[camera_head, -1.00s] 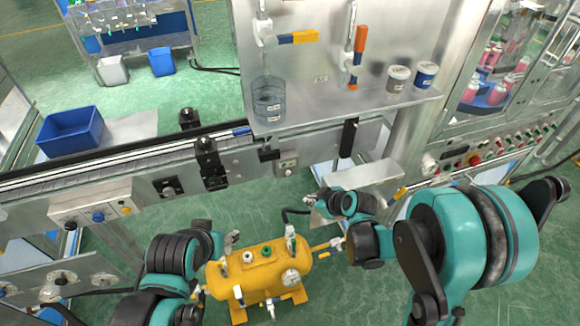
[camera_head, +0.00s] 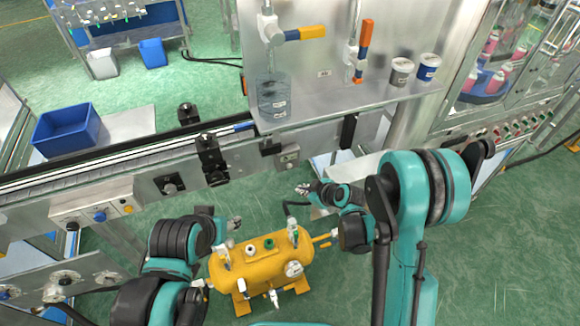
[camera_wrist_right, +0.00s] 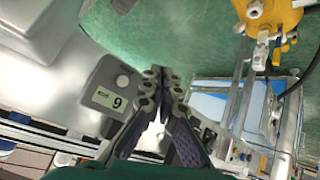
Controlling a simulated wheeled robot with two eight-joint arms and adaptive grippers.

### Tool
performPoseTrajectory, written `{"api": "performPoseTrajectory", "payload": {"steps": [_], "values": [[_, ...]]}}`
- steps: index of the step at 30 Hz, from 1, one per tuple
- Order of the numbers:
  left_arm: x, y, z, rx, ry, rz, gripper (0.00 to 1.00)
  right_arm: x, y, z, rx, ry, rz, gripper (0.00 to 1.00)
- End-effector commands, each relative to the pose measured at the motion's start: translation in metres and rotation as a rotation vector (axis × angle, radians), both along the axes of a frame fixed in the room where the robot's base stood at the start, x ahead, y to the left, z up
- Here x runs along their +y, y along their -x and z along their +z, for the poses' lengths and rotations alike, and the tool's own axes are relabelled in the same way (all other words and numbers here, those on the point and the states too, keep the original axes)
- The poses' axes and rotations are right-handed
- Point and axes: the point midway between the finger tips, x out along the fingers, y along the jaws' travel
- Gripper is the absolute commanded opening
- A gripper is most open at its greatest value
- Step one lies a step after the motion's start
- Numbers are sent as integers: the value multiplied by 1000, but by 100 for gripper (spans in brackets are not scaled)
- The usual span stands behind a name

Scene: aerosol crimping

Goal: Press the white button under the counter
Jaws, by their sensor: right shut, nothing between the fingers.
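A small grey box (camera_head: 287,157) is fixed on the front of the metal counter, below the shelf. In the right wrist view this box (camera_wrist_right: 108,92) carries a round white button (camera_wrist_right: 122,80) and a label with a digit. My right gripper (camera_head: 302,189) is below and slightly right of the box in the head view. In the right wrist view its closed fingertips (camera_wrist_right: 160,76) appear beside the box, to the right of the button, with nothing between them. Contact with the button is not visible. My left gripper (camera_head: 236,223) is near the yellow tank; its finger opening is unclear.
A yellow tank (camera_head: 258,262) with valves and a gauge stands on the floor below the grippers. A conveyor (camera_head: 120,160) runs along the counter. A clear container (camera_head: 272,98) and two small cups (camera_head: 400,72) stand on the shelf. Green floor is open at lower right.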

Motion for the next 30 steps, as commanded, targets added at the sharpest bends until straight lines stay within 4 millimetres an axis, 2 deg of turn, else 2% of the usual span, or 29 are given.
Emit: {"api": "performPoseTrajectory", "payload": {"steps": [9, 15, 21, 30], "values": [[0, 0, 16, 0, 0, 0, 51, 18, -42, 2, -1, 1, 0, 0], [0, 0, 13, 0, 0, 0, 51, 25, -61, 0, 0, 0, 0, 0], [0, 0, 13, 0, 0, 0, 51, 28, -68, 0, -1, 0, -1, 0], [0, 0, 13, 0, 0, 0, 51, 28, -68, 0, -1, 0, -1, 0]]}}
